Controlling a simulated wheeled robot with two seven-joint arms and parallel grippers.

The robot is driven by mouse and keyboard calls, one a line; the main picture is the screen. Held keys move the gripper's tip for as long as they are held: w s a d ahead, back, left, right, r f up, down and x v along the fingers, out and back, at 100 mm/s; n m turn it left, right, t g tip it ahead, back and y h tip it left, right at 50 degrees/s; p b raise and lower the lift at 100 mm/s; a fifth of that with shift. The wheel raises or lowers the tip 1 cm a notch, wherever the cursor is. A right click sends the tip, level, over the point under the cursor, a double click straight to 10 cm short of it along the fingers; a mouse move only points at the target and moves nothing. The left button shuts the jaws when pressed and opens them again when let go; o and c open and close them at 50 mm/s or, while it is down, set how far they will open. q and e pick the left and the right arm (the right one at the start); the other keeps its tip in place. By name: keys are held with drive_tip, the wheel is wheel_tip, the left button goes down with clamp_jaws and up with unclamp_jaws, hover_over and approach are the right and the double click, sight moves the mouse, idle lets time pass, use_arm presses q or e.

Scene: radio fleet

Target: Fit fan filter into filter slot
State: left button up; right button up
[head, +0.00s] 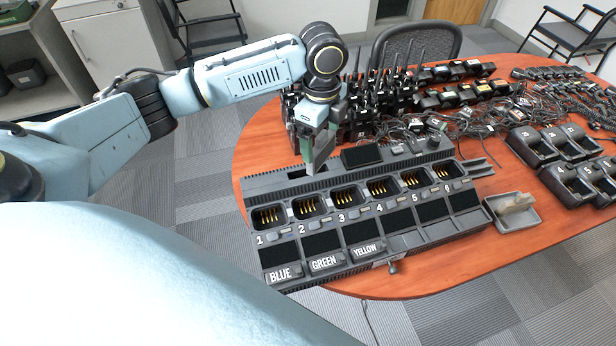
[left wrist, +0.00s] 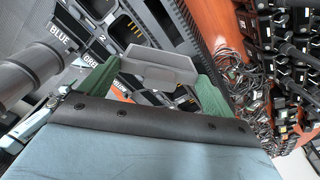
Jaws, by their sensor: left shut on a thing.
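My left gripper (head: 316,158) is above the back edge of the multi-bay charger (head: 440,222), with its fingers pointing down. Its green fingers are shut on the fan filter, a grey stepped piece (left wrist: 160,68) that spans between them in the left wrist view. In the head view the fingers mostly hide the filter. A dark recess (head: 296,174) in the charger's back ridge, behind bays 1 to 3, looks like the filter slot; the gripper partly covers it. I cannot tell whether the filter touches the slot. My right gripper is not in view.
A black panel (head: 362,156) sits on the ridge right of the gripper. Several radios (head: 372,105) and tangled cables (head: 400,127) crowd the table behind. A grey tray (head: 528,224) stands right of the charger. Single chargers (head: 545,145) stand at the far right.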

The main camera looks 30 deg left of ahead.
use_arm(q)
drive_tip(key=shift+w+a+f+m+p, duration=0.15)
drive_tip(key=shift+a+f+m, duration=0.45)
drive_tip(key=shift+f+m, duration=1)
drive_tip(key=shift+a+f+m+p, duration=0.2)
drive_tip(key=shift+a+f+m, duration=0.7)
drive_tip(key=shift+f, duration=1.15)
drive_tip(key=shift+w+a+f+m+p, duration=0.1)
drive_tip(key=shift+a+f+m+p, duration=0.2)
drive_tip(key=shift+f+m, duration=1.4)
drive_tip(key=shift+f, duration=0.15)
drive_tip(key=shift+f, duration=0.15)
drive_tip(key=o, duration=0.7)
